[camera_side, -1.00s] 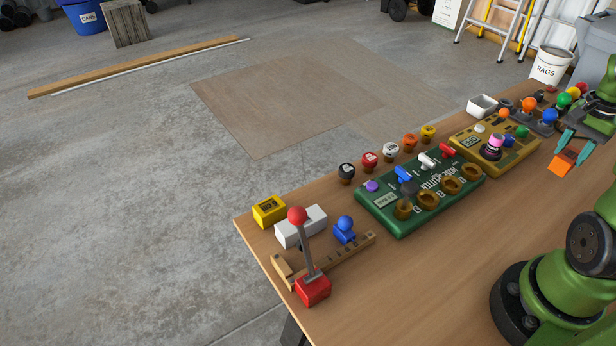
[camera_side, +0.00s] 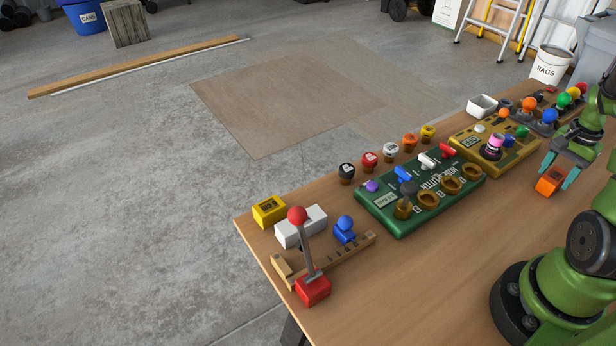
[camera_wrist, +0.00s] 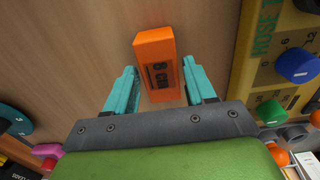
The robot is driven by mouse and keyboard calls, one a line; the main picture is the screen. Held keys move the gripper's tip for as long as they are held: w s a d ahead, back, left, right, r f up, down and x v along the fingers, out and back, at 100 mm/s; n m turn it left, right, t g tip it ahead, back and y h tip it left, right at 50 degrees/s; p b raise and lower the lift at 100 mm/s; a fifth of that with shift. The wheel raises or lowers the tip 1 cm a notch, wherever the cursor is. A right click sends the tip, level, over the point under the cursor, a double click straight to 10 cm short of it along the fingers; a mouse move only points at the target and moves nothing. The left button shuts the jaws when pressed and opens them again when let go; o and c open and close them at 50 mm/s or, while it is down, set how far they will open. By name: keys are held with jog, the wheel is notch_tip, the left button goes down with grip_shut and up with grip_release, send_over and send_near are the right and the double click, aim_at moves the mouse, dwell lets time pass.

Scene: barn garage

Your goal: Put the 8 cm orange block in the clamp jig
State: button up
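The orange block (camera_side: 549,181) is at the right of the side view, below my gripper (camera_side: 559,172).
A yellow block (camera_side: 268,211) and a white block (camera_side: 300,226) stand by the rail. A green panel (camera_side: 385,218) and a yellow panel (camera_side: 520,157), both with knobs, lie along the table's back. The front of the table (camera_side: 440,280) is bare.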

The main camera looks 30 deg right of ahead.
aim_at(556, 176)
jog(key=shift+o, duration=0.8)
notch_tip(556, 176, up, 12)
jog(key=w+a+r+n+t, duration=0.2)
jog(key=w+a+r+n, duration=0.1)
jog(key=a, duration=0.6)
jog(key=w+a+r+n+t, duration=0.1)
jog(key=w+a+r+n, duration=0.2)
jog(key=a, duration=0.6)
jog(key=w+a+r+n+t, duration=0.2)
jog(key=w+a+r+n, duration=0.1)
jog(key=a, duration=0.6)
jog(key=shift+w+a+n+t+y, duration=0.35)
jog(key=shift+w+n, duration=0.25)
jog(key=shift+w, duration=0.5)
jog(key=shift+o, duration=0.5)
jog(key=s+a+r+n+t+y, duration=0.1)
jog(key=s+a+n, duration=0.2)
jog(key=a, duration=0.6)
jog(key=shift+n, duration=0.4)
jog(key=shift+s+a+t, duration=0.1)
jog(key=shift+t, duration=0.15)
